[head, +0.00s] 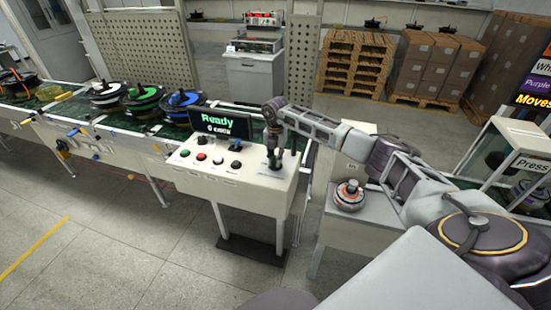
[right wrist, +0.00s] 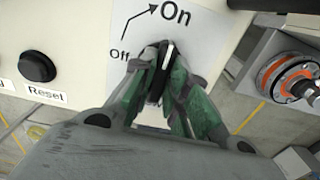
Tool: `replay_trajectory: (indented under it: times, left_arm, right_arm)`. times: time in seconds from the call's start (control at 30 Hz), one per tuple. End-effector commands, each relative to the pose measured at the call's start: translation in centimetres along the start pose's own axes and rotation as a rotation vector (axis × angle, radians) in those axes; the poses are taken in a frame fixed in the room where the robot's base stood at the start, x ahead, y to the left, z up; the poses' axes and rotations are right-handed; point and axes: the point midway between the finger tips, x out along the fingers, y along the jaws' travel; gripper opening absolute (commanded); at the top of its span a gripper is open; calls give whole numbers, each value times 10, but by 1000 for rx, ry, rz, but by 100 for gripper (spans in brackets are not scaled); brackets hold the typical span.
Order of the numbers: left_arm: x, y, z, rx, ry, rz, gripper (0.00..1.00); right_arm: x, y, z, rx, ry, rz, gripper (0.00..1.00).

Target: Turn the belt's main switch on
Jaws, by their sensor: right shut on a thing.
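The control box (head: 225,180) stands in front of the conveyor, and its screen (head: 222,122) reads "Ready" in green. My right gripper (head: 274,158) is at the right end of its panel. In the right wrist view, my right gripper (right wrist: 160,85) is shut on the main switch (right wrist: 163,72), a black knob with a light line. The fingers sit on both sides of it and hide part of it. The "Off" label (right wrist: 119,53) is to its upper left and the "On" label (right wrist: 175,14) is above it. The line points up, toward the "On" side. My left gripper is out of view.
Another part (head: 349,195) rests on a stand at the right.

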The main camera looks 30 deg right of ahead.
Motion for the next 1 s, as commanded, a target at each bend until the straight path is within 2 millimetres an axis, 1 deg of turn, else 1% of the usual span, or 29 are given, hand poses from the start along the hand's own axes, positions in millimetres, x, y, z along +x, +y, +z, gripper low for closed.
replay_trajectory:
  times: [0.37,0.4,0.53,0.87,1.0]
  left_arm:
    - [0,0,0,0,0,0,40]
    - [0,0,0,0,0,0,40]
    - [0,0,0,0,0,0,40]
    - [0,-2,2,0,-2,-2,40]
    - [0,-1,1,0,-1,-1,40]
  right_arm:
    - [-1,0,1,7,-2,2,0]
    - [-1,0,1,7,-2,2,21]
    - [-1,0,1,6,-2,2,38]
    - [-1,0,0,5,-1,1,38]
    - [-5,0,0,4,-1,1,38]
